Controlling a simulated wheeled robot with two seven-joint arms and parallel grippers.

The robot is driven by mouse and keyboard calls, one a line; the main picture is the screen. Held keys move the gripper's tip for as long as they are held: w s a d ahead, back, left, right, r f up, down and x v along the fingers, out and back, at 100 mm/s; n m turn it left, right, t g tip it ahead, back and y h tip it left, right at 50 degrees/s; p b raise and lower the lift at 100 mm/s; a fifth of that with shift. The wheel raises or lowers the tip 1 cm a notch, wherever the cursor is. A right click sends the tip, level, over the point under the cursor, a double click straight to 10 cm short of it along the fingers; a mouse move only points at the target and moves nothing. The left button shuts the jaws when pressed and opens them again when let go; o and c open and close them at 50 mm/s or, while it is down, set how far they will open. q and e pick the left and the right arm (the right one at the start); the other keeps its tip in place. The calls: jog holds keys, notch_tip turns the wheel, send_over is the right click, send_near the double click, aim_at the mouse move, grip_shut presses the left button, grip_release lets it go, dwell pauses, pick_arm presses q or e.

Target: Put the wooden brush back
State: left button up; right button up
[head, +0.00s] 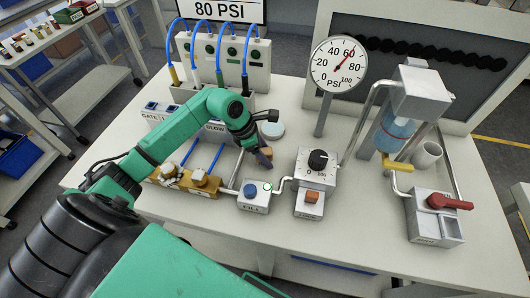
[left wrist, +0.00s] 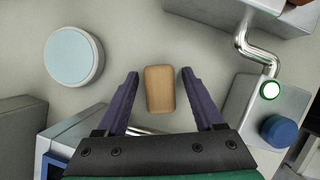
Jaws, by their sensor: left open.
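In the left wrist view a small light-brown wooden block, seemingly the wooden brush (left wrist: 160,89), lies on the pale table top between the two dark fingers of my left gripper (left wrist: 160,76). There is a gap on each side of it, and neither finger seems to touch it. In the head view my left gripper (head: 262,155) is low over the middle of the table, left of the grey box with the black dial, and largely hides the brush. My left gripper is open. My right gripper does not show.
A round light-blue-topped disc (left wrist: 74,56) is left of the brush; the FILL box (head: 254,196) with its blue button is near on the right. Brass valve blocks (head: 200,184), the dial box (head: 317,165) and a pressure gauge (head: 338,65) stand around. Front table edge is clear.

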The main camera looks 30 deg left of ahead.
pick_arm(q)
jog(key=b+v, duration=0.2)
jog(key=v, duration=1)
jog(key=shift+r, duration=0.15)
